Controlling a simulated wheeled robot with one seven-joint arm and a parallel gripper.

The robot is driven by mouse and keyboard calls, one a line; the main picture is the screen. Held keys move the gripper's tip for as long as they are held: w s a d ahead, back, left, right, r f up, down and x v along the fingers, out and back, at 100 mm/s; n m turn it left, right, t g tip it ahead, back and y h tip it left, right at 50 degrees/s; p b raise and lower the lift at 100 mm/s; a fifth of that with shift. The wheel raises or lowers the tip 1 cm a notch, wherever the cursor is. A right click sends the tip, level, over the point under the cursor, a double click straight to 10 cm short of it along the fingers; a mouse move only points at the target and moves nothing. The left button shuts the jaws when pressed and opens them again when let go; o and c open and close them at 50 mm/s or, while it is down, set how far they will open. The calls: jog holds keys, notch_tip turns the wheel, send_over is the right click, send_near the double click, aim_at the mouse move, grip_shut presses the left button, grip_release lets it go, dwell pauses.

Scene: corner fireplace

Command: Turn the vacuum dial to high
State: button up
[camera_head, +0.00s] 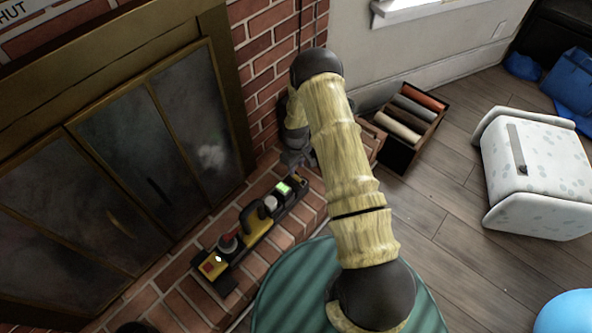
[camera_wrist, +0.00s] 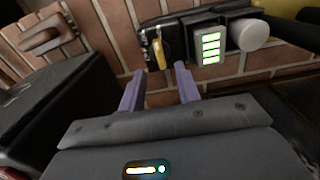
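The vacuum (camera_head: 259,230) is a long black and yellow device lying on the brick hearth. It has a lit green panel (camera_head: 283,188), a pale round knob (camera_head: 270,203) beside it, and a grey and red knob near its other end. In the wrist view, the green panel (camera_wrist: 210,48), the pale knob (camera_wrist: 249,34) and a small yellow lever (camera_wrist: 158,52) show ahead of my fingers. Which part is the dial, and its setting, I cannot tell. My gripper (camera_wrist: 160,82) is open and empty, its two purple fingers apart, just short of the vacuum's near end.
The fireplace's glass doors (camera_head: 150,150) stand left of the vacuum, with a brick wall behind. A crate with rolled items (camera_head: 408,150) stands right of my arm. A green striped round thing (camera_head: 290,290) is in front, a white spotted box (camera_head: 540,170) at right. Wooden floor lies between.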

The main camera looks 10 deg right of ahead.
notch_tip(320, 180, up, 12)
jog(key=p, duration=0.2)
jog(key=shift+f, duration=0.15)
dwell(0.4)
notch_tip(320, 180, up, 16)
jog(key=m+t, duration=0.1)
jog(key=m, duration=0.2)
send_over(296, 176)
jog(key=s, duration=0.8)
jog(key=s+r+m+t+p, duration=0.15)
jog(key=s+r+m, duration=0.25)
jog(key=s+r, duration=0.8)
jog(key=w+p+v, duration=0.3)
jog(key=p+v, duration=2.1)
jog(key=p, duration=0.1)
jog(key=shift+w+d+r+p, duration=0.2)
jog(key=shift+w+r+p, duration=0.05)
jog(key=shift+r+p, duration=0.15)
